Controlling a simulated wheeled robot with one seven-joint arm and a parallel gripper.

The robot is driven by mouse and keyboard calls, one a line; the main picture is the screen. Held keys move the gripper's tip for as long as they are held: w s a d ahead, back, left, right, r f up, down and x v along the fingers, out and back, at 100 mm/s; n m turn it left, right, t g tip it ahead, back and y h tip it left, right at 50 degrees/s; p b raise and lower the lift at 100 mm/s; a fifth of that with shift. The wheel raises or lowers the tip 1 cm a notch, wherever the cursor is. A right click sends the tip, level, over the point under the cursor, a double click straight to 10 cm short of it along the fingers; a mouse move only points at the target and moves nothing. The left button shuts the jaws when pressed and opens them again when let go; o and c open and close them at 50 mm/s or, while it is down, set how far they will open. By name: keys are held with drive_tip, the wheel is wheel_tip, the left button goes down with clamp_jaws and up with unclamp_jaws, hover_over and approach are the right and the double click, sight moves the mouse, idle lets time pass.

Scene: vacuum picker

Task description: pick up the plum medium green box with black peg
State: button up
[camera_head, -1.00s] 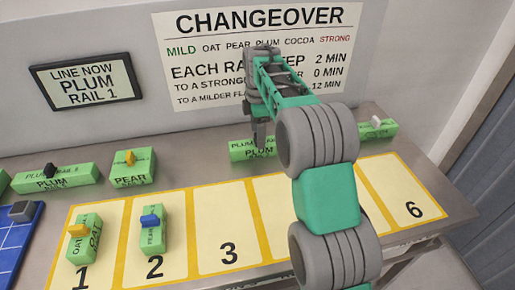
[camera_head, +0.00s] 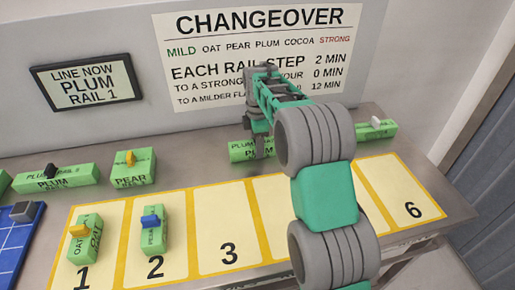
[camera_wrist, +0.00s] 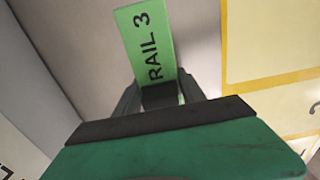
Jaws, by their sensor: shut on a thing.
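A long green box labelled PLUM (camera_head: 242,151) lies at the back of the table, partly hidden by my arm in the head view. In the wrist view the green box (camera_wrist: 146,38) shows the words RAIL 3. My gripper (camera_wrist: 160,97) is down at this box and shut on a dark part at its near end, which looks like the black peg. The peg is hidden in the head view. The box seems to rest on the table still. A second green PLUM box (camera_head: 55,180) with a black peg lies at the far left.
A PEAR box (camera_head: 132,174) with an orange peg stands back left. Boxes with orange (camera_head: 85,245) and blue (camera_head: 153,238) pegs lie on yellow spaces 1 and 2. A box with a white peg (camera_head: 380,130) is back right. Space 3 (camera_head: 225,215) is empty.

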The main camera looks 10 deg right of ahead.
clamp_jaws()
